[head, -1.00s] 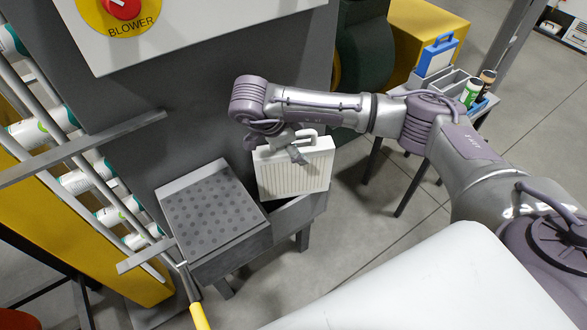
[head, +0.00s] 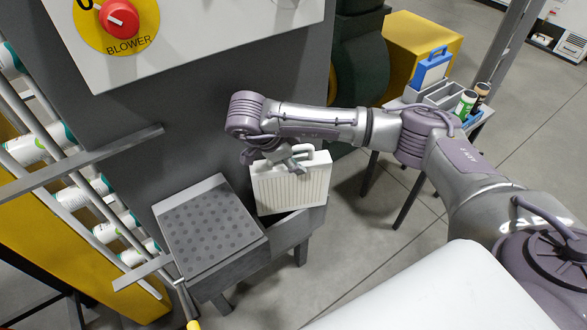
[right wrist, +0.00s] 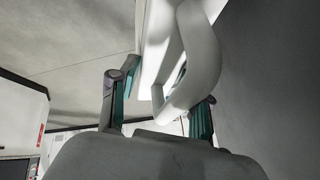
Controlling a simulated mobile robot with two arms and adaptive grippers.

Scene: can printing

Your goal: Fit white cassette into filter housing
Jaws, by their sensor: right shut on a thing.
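The white cassette (head: 292,187) is a ribbed panel with a loop handle on top, standing nearly upright. My right gripper (head: 298,163) is shut on it at the handle. In the right wrist view, the white handle (right wrist: 193,65) lies between the fingers of the gripper (right wrist: 160,108). The filter housing (head: 298,230) is a grey box on legs, with an open part at its right. The cassette's lower edge is over or just within that open part; I cannot tell how deep. My left gripper is not in view.
A dark dotted panel (head: 210,228) lies left of the cassette, beside a grey machine wall with a red blower knob (head: 119,19). A rack of cans (head: 75,195) stands at the left. A side table at back right holds a blue-framed cassette (head: 432,70) and two cans.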

